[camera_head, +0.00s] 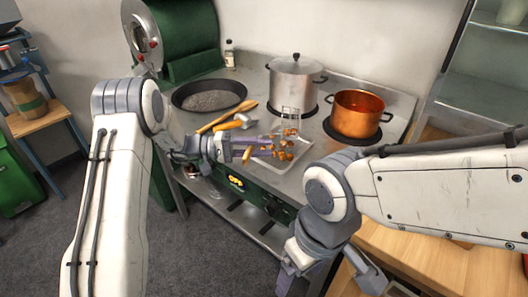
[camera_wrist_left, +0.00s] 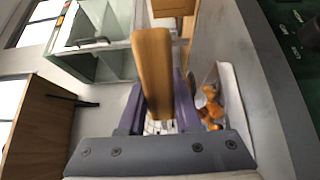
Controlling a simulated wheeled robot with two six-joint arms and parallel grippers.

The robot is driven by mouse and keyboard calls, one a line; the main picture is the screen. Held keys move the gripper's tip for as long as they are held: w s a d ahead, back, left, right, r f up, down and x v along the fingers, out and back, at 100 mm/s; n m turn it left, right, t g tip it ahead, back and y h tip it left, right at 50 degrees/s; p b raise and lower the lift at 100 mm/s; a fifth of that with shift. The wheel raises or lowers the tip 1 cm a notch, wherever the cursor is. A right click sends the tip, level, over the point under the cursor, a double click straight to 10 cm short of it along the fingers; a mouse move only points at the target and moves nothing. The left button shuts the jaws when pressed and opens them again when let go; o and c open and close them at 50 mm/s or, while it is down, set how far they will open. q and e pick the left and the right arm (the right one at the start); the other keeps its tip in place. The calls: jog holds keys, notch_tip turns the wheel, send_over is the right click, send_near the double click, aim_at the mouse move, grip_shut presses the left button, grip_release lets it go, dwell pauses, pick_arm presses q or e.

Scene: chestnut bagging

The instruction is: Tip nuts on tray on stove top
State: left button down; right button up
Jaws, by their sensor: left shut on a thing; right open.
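My left gripper (camera_head: 268,148) is shut on a wooden handle (camera_wrist_left: 153,70), which stands out between the purple fingers in the left wrist view. What the handle belongs to is largely hidden; a pale gridded part shows beneath it. Several orange-brown nuts (camera_head: 288,143) lie on a pale, shallow tray (camera_head: 303,152) on the stove top (camera_head: 245,85), just beyond the left fingertips. Nuts (camera_wrist_left: 211,106) and the tray (camera_wrist_left: 233,110) also show right of the fingers in the left wrist view. My right gripper (camera_head: 328,277) is open and empty, low in front of the stove.
A wide dark pan (camera_head: 209,96) of grey grains stands left on the stove. A lidded steel pot (camera_head: 295,80) and a copper pot (camera_head: 357,113) stand behind the tray. Wooden utensils (camera_head: 213,123) lie near the left wrist. A wooden counter (camera_head: 425,245) is at right.

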pick_arm(q)
jog(key=shift+a+f+h+b, duration=0.35)
jog(key=shift+f+h+b, duration=0.45)
jog(key=shift+b, duration=0.8)
jog(key=shift+a+f+h+b, duration=0.35)
jog(key=shift+h+b, duration=0.75)
jog(key=shift+b, duration=0.45)
jog(key=b, duration=0.4)
jog(key=shift+w+f+b, duration=0.1)
jog(key=shift+w+b, duration=0.1)
jog(key=shift+b, duration=0.1)
jog(key=b, duration=0.7)
jog(key=shift+s+f+h, duration=0.15)
jog(key=shift+s+h, duration=0.05)
jog(key=shift+h, duration=0.2)
jog(key=b, duration=0.5)
jog(key=shift+w+a+f+h, duration=0.1)
jog(key=shift+f+h, duration=0.05)
jog(key=shift+h, duration=0.15)
jog(key=shift+a+b, duration=0.1)
jog(key=shift+b, duration=2)
